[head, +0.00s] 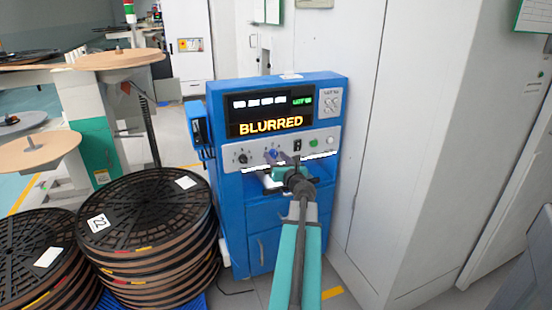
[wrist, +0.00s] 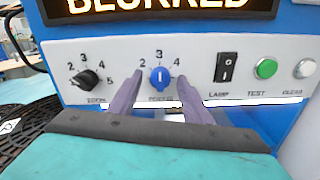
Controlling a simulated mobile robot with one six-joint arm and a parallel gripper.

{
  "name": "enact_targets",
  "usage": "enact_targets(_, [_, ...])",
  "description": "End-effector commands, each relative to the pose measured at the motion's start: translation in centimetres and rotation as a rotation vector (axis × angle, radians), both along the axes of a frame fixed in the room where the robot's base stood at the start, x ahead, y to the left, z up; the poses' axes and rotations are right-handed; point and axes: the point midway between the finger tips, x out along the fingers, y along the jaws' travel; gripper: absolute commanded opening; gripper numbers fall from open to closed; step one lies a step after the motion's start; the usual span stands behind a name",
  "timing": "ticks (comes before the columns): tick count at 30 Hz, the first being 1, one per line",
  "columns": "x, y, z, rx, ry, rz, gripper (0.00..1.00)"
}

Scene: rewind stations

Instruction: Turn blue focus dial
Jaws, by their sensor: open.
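The blue focus dial (wrist: 160,78) sits on the light grey panel, its white mark pointing up toward the 3. It also shows small in the head view (head: 274,154), just beyond my gripper. My gripper (wrist: 158,92) is open, with one finger on each side of the dial's lower part. I cannot tell whether the fingers touch it. The display (head: 270,124) above the panel reads "BLURRED" in yellow letters.
A black zoom knob (wrist: 88,78) is left of the dial. A lamp switch (wrist: 226,68), a green test button (wrist: 265,69) and a clear button (wrist: 304,68) are on the right. Stacked black reels (head: 145,212) stand left of the blue cabinet (head: 232,215); a white cabinet (head: 405,150) stands right.

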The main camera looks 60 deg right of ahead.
Motion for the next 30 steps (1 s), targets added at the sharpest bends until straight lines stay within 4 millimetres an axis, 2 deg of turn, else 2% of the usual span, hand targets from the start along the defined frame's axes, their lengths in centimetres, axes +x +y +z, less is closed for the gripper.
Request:
enact_targets(11, [0.27, -0.2, 0.0, 0.0, 0.0, -0.001, 0.45])
enact_targets(12, [0.27, -0.2, 0.0, 0.0, 0.0, -0.001, 0.43])
enact_targets(14, [0.27, -0.2, 0.0, 0.0, 0.0, -0.001, 0.33])
enact_targets(19, [0.26, -0.19, 0.0, 0.0, 0.0, 0.0, 0.04])
enact_targets(30, [0.28, -0.18, 0.07, 0.032, -0.022, 0.0, 0.04])
